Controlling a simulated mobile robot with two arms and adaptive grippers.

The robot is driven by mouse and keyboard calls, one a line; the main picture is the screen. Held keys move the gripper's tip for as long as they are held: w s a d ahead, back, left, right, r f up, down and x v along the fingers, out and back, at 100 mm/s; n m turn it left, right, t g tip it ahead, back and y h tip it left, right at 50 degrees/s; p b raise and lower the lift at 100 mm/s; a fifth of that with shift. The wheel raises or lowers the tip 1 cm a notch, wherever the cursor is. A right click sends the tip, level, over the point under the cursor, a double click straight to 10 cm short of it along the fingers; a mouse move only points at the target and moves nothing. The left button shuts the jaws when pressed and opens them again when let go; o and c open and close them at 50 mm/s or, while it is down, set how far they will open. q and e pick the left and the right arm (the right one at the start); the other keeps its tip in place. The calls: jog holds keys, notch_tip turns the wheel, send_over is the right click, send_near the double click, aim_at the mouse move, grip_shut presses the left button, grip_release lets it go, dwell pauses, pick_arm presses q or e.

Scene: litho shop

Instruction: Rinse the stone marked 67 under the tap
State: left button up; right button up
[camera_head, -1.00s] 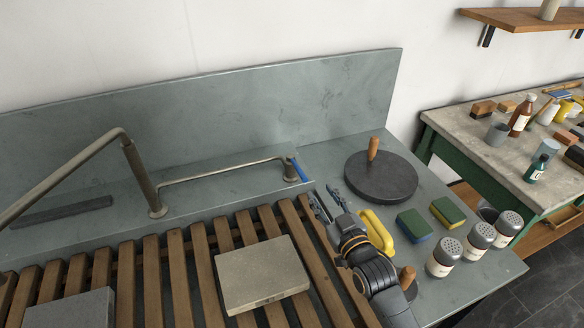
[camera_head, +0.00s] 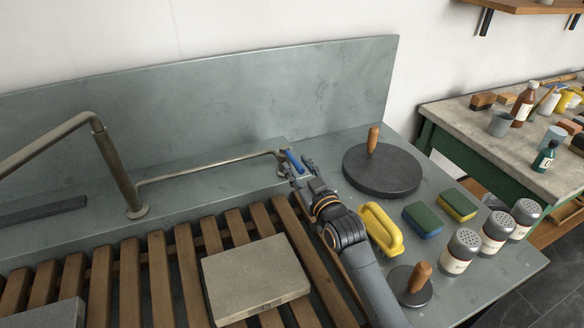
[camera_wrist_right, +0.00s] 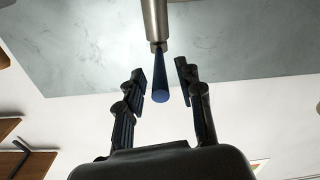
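A grey stone slab (camera_head: 255,275) lies flat on the wooden slats; a small mark on its front edge is too small to read. A second, darker grey stone (camera_head: 50,314) is cut off at the lower left. The metal tap (camera_head: 118,170) stands behind the slats, its spout reaching left out of view. A pipe runs right from it to a blue lever (camera_head: 294,162). My right gripper (camera_head: 298,172) is at the lever. In the right wrist view its open fingers stand either side of the blue lever (camera_wrist_right: 160,85), with gaps showing. My left gripper is out of view.
Right of my right arm are a yellow-handled brush (camera_head: 381,229), sponges (camera_head: 422,219), shakers (camera_head: 461,250), a large dark disc (camera_head: 383,172) and a small one (camera_head: 410,287), both with wooden handles. A cluttered side table (camera_head: 480,130) stands at the right.

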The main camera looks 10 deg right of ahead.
aim_at(286, 150)
jog(key=b+x, duration=0.1)
jog(key=x, duration=0.2)
jog(key=shift+w+b, duration=0.25)
jog(key=shift+b, duration=0.1)
jog(key=shift+w+a, duration=0.15)
jog(key=shift+w, duration=0.2)
jog(key=shift+r, duration=0.1)
grip_shut()
